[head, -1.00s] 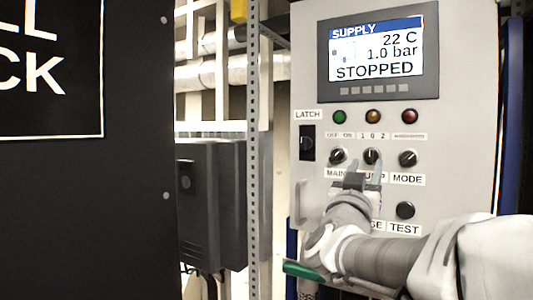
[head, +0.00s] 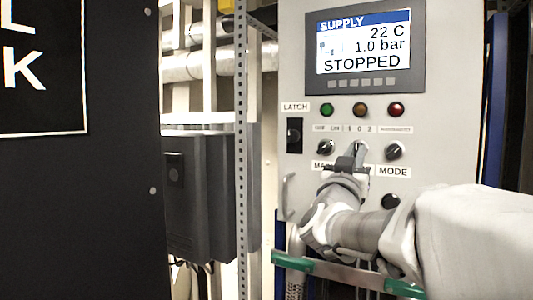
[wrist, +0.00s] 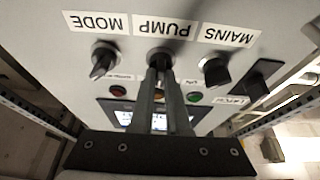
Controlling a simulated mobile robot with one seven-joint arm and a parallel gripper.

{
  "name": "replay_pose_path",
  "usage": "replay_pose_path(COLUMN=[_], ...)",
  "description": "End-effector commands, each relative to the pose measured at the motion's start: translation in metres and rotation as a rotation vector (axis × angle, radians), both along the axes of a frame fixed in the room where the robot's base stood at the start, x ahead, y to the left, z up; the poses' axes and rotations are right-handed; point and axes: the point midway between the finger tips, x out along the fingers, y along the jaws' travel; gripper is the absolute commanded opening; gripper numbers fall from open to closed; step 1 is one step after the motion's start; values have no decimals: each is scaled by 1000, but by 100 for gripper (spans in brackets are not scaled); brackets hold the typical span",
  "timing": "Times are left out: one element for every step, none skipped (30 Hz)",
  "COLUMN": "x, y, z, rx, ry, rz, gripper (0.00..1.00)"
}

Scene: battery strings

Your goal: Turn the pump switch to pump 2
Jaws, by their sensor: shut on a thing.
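The pump switch (wrist: 160,54) is a dark rotary knob above the middle of the grey panel (head: 297,75), in the row between the mains switch (head: 326,147) and the mode switch (head: 394,151). Its scale label (head: 360,128) reads 1 0 2. My gripper (head: 357,149) is shut on the pump switch. In the wrist view the two fingers (wrist: 160,68) lie close together at the knob, under the upside-down PUMP label (wrist: 165,28). The fingers hide most of the knob, so I cannot tell which mark it points to.
The display (head: 363,50) reads SUPPLY, 22 C, 1.0 bar, STOPPED. Green (head: 327,110), amber (head: 359,109) and red (head: 396,109) lamps sit below it. A black latch (head: 294,136) is at left, a round TEST button (head: 390,201) below. A green-and-grey bar (head: 345,273) crosses low in front.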

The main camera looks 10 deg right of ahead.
Motion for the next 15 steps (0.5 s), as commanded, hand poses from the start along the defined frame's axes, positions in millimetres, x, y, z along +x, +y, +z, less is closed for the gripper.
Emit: replay_pose_path(x=[0, 0, 0, 0, 0, 0, 0, 0, 0, 0, 0, 0, 0, 0, 1], y=[0, 0, 0, 0, 0, 0, 0, 0, 1, 1, 1, 1, 1, 1, 1], z=[0, 0, 0, 0, 0, 0, -1, -1, -1, -1, -2, -2, -3, -3, -3], rx=[0, 0, 0, 1, 2, 4, 8, 12, 19, 27, 36, 49, 61, 74, 94], ry=[0, 0, 0, -1, -1, -3, -5, -9, -14, -19, -24, -33, -41, -50, -64], rz=[0, 0, 0, 0, 0, 0, 1, 1, 1, 1, 1, 1, 1, 0, 0], gripper=[0, 0, 0, 0, 0, 0, 0, 0, 0, 0, 0, 0, 0, 0, 0])
